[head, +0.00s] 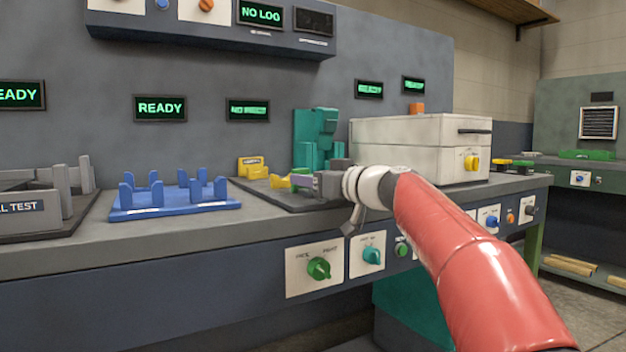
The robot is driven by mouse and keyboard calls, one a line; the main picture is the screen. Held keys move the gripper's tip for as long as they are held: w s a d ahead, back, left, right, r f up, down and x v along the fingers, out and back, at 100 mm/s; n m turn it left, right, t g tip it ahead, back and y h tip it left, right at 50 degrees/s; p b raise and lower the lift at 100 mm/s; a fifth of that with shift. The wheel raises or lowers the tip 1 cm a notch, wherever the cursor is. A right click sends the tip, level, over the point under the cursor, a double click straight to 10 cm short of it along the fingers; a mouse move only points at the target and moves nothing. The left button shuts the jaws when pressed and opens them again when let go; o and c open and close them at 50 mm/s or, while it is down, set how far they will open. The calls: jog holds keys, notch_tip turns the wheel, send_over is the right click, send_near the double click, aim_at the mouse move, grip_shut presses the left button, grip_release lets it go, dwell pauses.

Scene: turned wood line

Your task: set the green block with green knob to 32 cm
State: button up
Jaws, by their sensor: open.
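I cannot single out a green block with a green knob for certain. A small green piece (522,163) lies at the right end of the bench, beyond the white box. A longer low green piece (587,155) lies on the far bench at the right. Both are too small to show a knob or scale. My gripper (302,181) is open, low over the dark plate in front of the teal machine (317,138). A yellow part (279,182) is just left of its fingers; I cannot tell whether they touch. My gripper and wrist hide part of the plate.
A blue rack (175,203) and a grey fixture (50,203) stand left on the bench. A white box (425,147) with a yellow knob stands right of my wrist. A green knob (318,268) and a teal knob (371,255) are on the bench front.

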jog(key=b+v, duration=0.2)
jog(key=v, duration=0.5)
jog(key=shift+s+d, duration=0.25)
jog(key=shift+d, duration=0.05)
